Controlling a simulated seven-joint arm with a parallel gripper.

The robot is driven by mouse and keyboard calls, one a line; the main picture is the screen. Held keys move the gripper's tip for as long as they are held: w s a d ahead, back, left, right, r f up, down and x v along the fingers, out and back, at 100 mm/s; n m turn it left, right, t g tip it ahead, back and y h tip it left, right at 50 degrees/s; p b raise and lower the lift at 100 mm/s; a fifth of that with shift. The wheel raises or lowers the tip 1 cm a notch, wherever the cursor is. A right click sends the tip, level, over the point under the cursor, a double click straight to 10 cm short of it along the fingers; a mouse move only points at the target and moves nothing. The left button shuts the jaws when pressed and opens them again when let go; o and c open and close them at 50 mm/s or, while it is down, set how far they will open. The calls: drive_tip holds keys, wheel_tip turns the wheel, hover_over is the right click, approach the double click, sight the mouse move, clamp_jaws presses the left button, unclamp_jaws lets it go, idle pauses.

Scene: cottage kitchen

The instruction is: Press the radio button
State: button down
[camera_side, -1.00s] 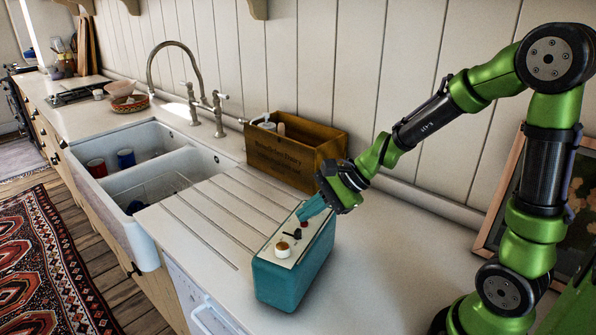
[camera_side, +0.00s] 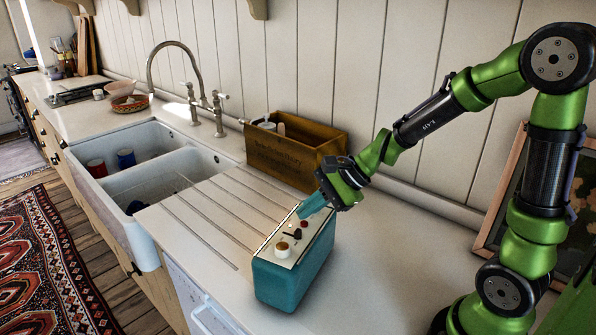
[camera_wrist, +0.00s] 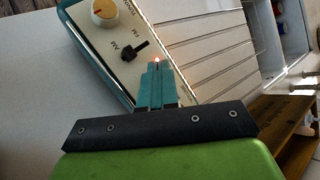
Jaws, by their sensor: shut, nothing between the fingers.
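The radio (camera_side: 290,275) is a teal box on the counter with a pale top panel. The panel carries a cream and orange knob (camera_side: 282,249), a black AM/FM switch (camera_side: 292,235) and a small red button (camera_side: 304,224). My gripper (camera_side: 300,212) is shut and empty, its teal fingers slanting down to the far end of the panel. The wrist view shows the fingertips (camera_wrist: 157,66) at the panel, with a small orange glow (camera_wrist: 156,60) just beyond them. The fingers hide part of that end, and I cannot tell whether they touch it.
A wooden crate (camera_side: 285,160) stands behind the radio against the wall. The ribbed draining board (camera_side: 215,215) and white sink (camera_side: 150,185) lie to the left. A framed picture (camera_side: 500,200) leans behind my arm. The counter right of the radio is clear.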

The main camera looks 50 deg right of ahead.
wheel_tip(320, 180, up, 6)
idle(0.8)
drive_tip(key=n+h, duration=0.4)
drive_tip(key=n, duration=1.1)
approach(309, 226)
drive_tip(key=s+a+r, duration=0.2)
drive_tip(key=s+r, duration=0.5)
drive_tip(key=s, duration=0.2)
drive_tip(key=shift+w+a+f, duration=0.2)
drive_tip(key=shift+w+a, duration=0.05)
drive_tip(key=shift+m, duration=0.3)
